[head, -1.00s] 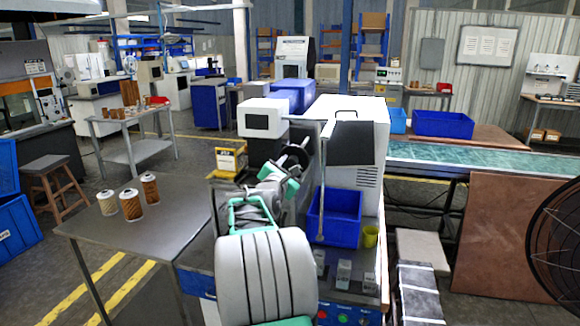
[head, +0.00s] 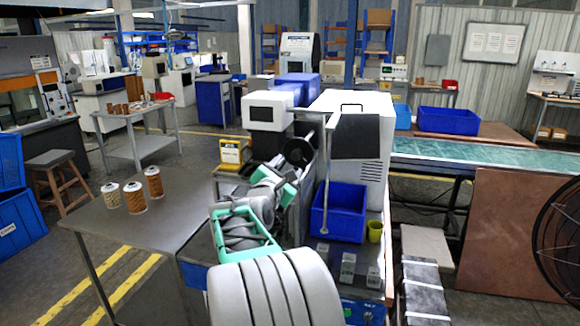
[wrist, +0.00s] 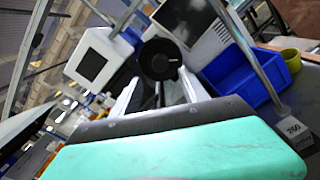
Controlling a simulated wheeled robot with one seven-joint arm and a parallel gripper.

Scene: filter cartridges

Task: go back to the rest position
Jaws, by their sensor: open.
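My gripper (wrist: 157,98) is open in the wrist view. Its two pale fingers stand apart, with nothing seen gripped between them. A round black part (wrist: 160,60) shows beyond the fingertips; I cannot tell how far away it is. In the head view my arm reaches forward over the workbench beside the white machine, and its own links largely hide the gripper.
A blue bin (head: 338,212) and a yellow cup (head: 375,231) stand right of my arm, by the white machine (head: 345,120). The grey table (head: 165,235) has clear space right of the cartridges. A conveyor (head: 470,155) runs at the right.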

